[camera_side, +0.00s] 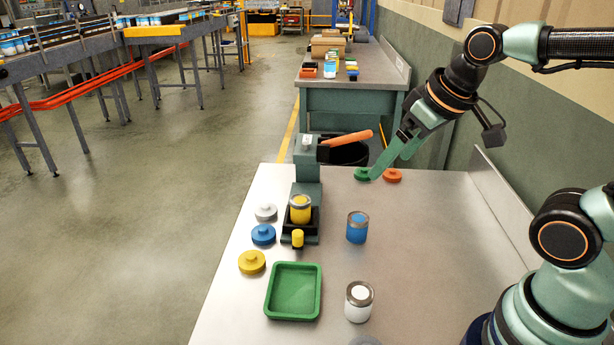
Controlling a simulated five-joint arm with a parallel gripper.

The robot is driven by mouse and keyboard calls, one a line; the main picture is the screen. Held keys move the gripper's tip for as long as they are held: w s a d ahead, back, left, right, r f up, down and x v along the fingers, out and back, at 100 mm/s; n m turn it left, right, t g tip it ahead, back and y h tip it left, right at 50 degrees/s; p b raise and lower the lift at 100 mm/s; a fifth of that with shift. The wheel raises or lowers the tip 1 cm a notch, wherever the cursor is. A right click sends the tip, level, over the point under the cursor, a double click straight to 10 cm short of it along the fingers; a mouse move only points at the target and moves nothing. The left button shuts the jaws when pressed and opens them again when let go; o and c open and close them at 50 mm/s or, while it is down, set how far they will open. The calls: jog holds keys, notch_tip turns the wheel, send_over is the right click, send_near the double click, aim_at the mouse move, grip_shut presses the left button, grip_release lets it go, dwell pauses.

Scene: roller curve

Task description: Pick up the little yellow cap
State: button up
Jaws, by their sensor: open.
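A yellow cap with a raised knob (252,262) lies flat near the left edge of the metal table, left of the green tray. A smaller yellow piece (297,238) sits at the front of the dark press, below a yellow-filled can (300,209). My gripper (374,177) is at the far end of the table, well away from both yellow pieces. It is open, reaching down beside a green cap (361,174) and an orange cap (392,176). Its far finger is hard to make out, and I cannot tell whether it touches the green cap.
The press (306,170) has an orange lever (347,138). The green tray (293,291) is empty. A blue can (357,227) and a white can (358,301) stand right; free table lies beyond them.

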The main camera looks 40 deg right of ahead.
jog(key=w+a+r+n+g, duration=0.1)
jog(key=w+a+n+g, duration=0.1)
jog(key=w+a+n, duration=0.4)
jog(key=n+g, duration=0.3)
jog(key=n, duration=0.8)
send_over(249, 257)
notch_tip(249, 257, down, 14)
jog(key=f, duration=0.6)
jog(key=shift+w+f, duration=0.35)
jog(key=shift+f, duration=0.05)
jog(key=shift+s+f, duration=0.15)
jog(key=shift+f, duration=1.2)
jog(key=shift+s+f, duration=0.15)
jog(key=shift+f, duration=1.2)
jog(key=shift+c, duration=0.3)
jog(key=c, duration=1.2)
